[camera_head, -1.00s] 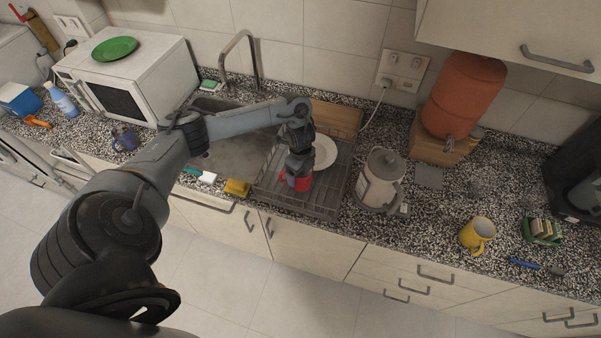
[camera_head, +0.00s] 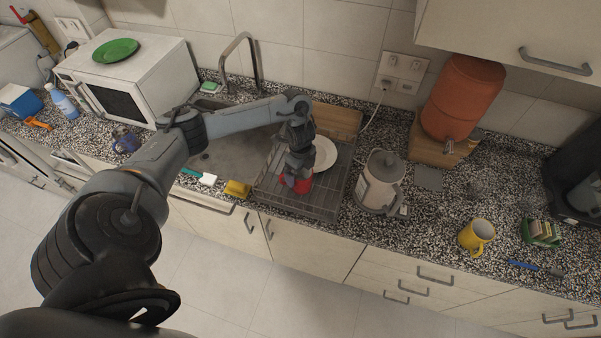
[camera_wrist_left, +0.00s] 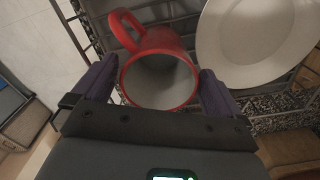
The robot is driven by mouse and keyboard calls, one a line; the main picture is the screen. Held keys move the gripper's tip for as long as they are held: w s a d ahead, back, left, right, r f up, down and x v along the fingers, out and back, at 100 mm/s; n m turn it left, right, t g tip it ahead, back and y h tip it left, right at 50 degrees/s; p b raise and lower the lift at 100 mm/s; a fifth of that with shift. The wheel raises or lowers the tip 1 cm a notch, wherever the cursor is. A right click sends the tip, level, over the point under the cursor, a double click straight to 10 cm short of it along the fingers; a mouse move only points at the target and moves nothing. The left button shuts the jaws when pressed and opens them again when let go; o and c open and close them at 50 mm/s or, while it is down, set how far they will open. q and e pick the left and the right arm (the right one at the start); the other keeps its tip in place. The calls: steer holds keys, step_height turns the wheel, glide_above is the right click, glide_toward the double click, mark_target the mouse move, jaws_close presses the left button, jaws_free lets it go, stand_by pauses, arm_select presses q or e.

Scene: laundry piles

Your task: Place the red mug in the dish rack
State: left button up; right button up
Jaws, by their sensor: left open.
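The red mug (camera_head: 298,183) is in the dish rack (camera_head: 325,204), under my left gripper (camera_head: 294,176). In the left wrist view the red mug (camera_wrist_left: 160,72) lies tilted, its open grey-lined mouth facing the camera and its handle at the upper left. The fingers of my left gripper (camera_wrist_left: 158,92) stand open on either side of the mug's rim; I cannot tell whether they touch it. The dish rack's dark wires (camera_wrist_left: 185,14) show behind the mug. My right gripper is not in view.
A white plate (camera_head: 323,152) stands in the rack beside the mug; it also shows in the left wrist view (camera_wrist_left: 250,40). A kettle (camera_head: 380,182) stands right of the rack, a yellow sponge (camera_head: 237,188) left of it. The sink (camera_head: 225,150) is behind my arm. A yellow mug (camera_head: 477,235) is farther right.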

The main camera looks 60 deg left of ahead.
arm_select(q)
step_height(320, 180, up, 10)
steer(key=p, duration=0.4)
steer(key=w+d+f+m+t+h, duration=0.1)
steer(key=d+f+t+h, duration=0.15)
steer(key=d, duration=1.35)
steer(key=w+d+f+m+t+h, duration=0.1)
steer(key=d+f+t, duration=0.2)
steer(key=d, duration=1.3)
steer(key=s+d+r+n+t, duration=0.2)
steer(key=s+d+r+n, duration=0.1)
steer(key=d+n, duration=0.1)
steer(key=s+a+r+n+g+y, duration=0.1)
steer(key=s+a+n+g, duration=0.1)
steer(key=s+a+n, duration=0.2)
steer(key=s+a+r+n+g+y, duration=0.1)
steer(key=s+n, duration=0.4)
steer(key=s, duration=0.5)
steer(key=a+g+y, duration=0.1)
steer(key=a, duration=0.1)
steer(key=shift+s+a+r+n, duration=0.15)
steer(key=shift+a+r+n, duration=0.2)
steer(key=shift+n, duration=0.05)
